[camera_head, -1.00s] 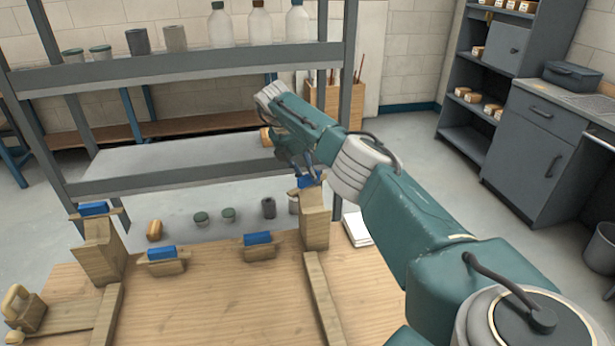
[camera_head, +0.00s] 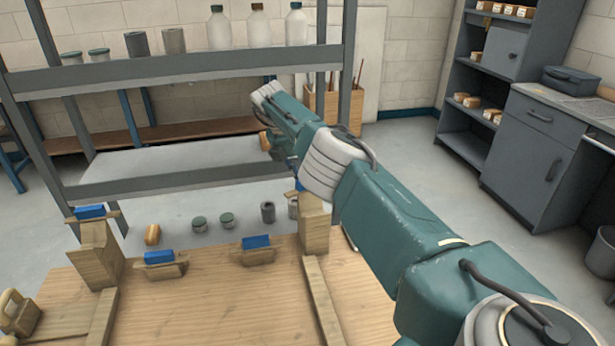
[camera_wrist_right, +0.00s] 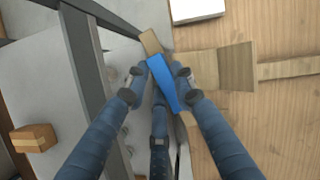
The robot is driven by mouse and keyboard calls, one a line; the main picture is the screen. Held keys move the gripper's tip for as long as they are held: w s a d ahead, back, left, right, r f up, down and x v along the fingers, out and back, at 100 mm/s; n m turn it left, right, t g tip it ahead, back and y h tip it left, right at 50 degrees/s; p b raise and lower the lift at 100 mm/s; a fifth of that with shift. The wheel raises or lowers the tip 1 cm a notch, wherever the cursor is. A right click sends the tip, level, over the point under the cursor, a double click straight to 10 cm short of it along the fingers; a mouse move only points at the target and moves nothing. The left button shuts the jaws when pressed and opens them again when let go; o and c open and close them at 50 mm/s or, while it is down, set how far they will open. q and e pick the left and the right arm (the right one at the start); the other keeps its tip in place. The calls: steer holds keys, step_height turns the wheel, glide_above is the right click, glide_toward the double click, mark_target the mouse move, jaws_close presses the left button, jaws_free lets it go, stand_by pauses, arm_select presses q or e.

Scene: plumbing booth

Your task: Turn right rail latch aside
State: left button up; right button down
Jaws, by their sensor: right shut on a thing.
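The right rail latch is a wooden bar with a blue grip (camera_wrist_right: 163,82), on top of the right wooden post (camera_head: 314,226). In the right wrist view it lies at a slant across the post's end. My right gripper (camera_wrist_right: 158,80) is shut on the blue grip, a finger on each side. In the head view my right arm hides most of this latch; only a bit of blue (camera_head: 299,185) shows. The left post (camera_head: 95,256) carries a similar latch with a blue grip (camera_head: 90,211). My left gripper is in neither view.
Two low wooden blocks with blue grips (camera_head: 159,257) (camera_head: 256,242) sit between the posts on the wooden table (camera_head: 215,300). A grey metal shelf rack (camera_head: 180,72) stands just behind, its upright close to my right arm. Free floor lies to the right.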

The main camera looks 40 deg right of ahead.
mark_target(296, 190)
steer(key=shift+d+r, duration=0.2)
steer(key=c, duration=1.5)
jaws_free()
steer(key=shift+c, duration=0.2)
steer(key=shift+o, duration=0.5)
steer(key=shift+f, duration=0.1)
steer(key=shift+a, duration=0.1)
steer(key=s+v, duration=0.1)
steer(key=v, duration=1.1)
steer(key=shift+w, duration=0.35)
